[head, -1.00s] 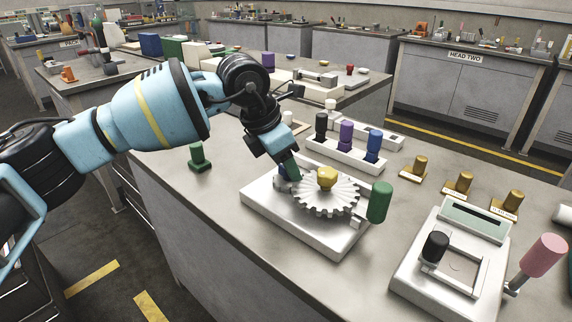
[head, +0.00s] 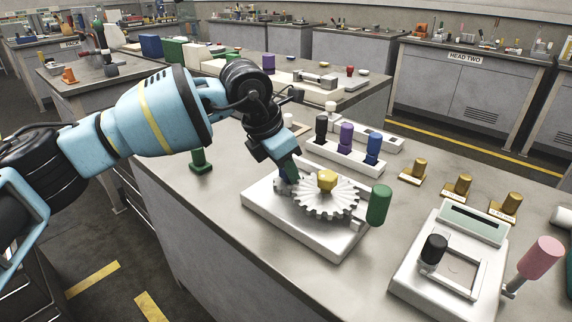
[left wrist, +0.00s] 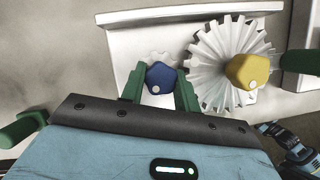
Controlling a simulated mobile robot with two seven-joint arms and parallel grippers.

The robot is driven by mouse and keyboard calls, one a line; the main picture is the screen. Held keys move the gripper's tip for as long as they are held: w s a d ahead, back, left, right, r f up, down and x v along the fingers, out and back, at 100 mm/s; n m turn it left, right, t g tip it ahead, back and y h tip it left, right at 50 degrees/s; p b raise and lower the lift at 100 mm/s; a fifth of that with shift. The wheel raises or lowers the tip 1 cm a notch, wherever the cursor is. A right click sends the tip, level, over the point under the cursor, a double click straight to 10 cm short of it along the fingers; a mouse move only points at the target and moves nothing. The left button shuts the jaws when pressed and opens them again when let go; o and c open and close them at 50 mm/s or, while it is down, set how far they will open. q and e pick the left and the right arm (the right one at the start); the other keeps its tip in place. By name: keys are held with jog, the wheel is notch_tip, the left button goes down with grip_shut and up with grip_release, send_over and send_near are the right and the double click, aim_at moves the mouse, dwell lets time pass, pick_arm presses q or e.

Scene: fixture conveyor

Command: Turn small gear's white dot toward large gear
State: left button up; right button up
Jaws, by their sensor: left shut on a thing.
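In the left wrist view the small gear (left wrist: 158,57) is pale and mostly hidden under its blue knob (left wrist: 160,75). A white dot (left wrist: 155,89) on the blue knob faces the bottom of that picture, while the large gear (left wrist: 210,75) lies to its right. The large gear carries a yellow knob (left wrist: 243,69) with its own white dot. My left gripper (left wrist: 158,88) is shut on the blue knob, one green finger on each side.
The gears sit on a white base plate (head: 280,220) with a green handle (head: 379,205) at its right. Behind is a rack with black, purple and blue pegs (head: 346,136). A device with a pink handle (head: 543,257) stands at right. A green piece (head: 200,162) stands at left.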

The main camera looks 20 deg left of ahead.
pick_arm(q)
jog(key=shift+r+n+p, duration=0.2)
jog(key=shift+n+p, duration=0.4)
jog(key=shift+n, duration=0.1)
jog(key=shift+d+n+t+y+p, duration=0.1)
jog(key=shift+n+t+y+p, duration=0.3)
jog(key=shift+n+p, duration=0.3)
jog(key=shift+n+y+p, duration=0.4)
jog(key=shift+n+p, duration=0.2)
jog(key=shift+n, duration=0.5)
jog(key=shift+f+n+y+p, duration=0.1)
jog(key=shift+n+y+p, duration=0.45)
jog(key=shift+n, duration=0.55)
jog(key=o, duration=1)
